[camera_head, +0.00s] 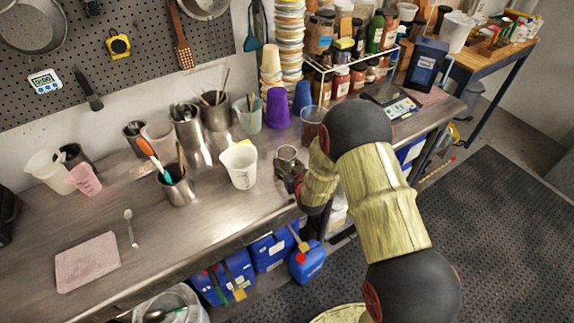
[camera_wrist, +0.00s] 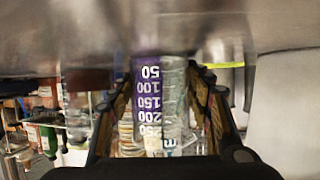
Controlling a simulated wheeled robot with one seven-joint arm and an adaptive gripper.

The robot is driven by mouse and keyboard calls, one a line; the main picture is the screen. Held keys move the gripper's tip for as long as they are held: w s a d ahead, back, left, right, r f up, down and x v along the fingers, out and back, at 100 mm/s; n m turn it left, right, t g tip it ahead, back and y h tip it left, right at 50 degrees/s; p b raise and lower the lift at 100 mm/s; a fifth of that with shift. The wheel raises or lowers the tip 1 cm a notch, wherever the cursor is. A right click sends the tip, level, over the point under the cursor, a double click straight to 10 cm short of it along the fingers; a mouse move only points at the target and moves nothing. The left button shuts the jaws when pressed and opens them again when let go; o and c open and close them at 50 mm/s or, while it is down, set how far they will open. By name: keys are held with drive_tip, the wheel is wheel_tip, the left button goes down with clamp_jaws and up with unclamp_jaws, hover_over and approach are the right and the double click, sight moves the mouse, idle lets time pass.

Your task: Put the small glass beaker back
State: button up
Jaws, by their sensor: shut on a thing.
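The small glass beaker (camera_head: 287,154) is clear and stands upright at my gripper, near the front of the steel counter (camera_head: 225,205). In the wrist view, which is upside down, the beaker (camera_wrist: 172,105) shows white graduation marks and sits between the two fingers. My gripper (camera_head: 289,172) is shut on it, and it also shows in the wrist view (camera_wrist: 158,112). The beaker's base is at or very close to the counter; I cannot tell if it touches. My arm hides part of the counter to its right.
A white plastic beaker (camera_head: 239,166) stands close to the left. Purple cups (camera_head: 278,108), a blue cup (camera_head: 303,96) and a clear cup (camera_head: 312,124) stand behind. A scale (camera_head: 396,105) lies to the right. The front-left counter is mostly clear, with a pink cloth (camera_head: 87,262).

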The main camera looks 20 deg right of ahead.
drive_tip(key=shift+r, duration=0.1)
drive_tip(key=shift+f, duration=0.2)
drive_tip(key=o, duration=1.2)
drive_tip(key=shift+r, duration=0.1)
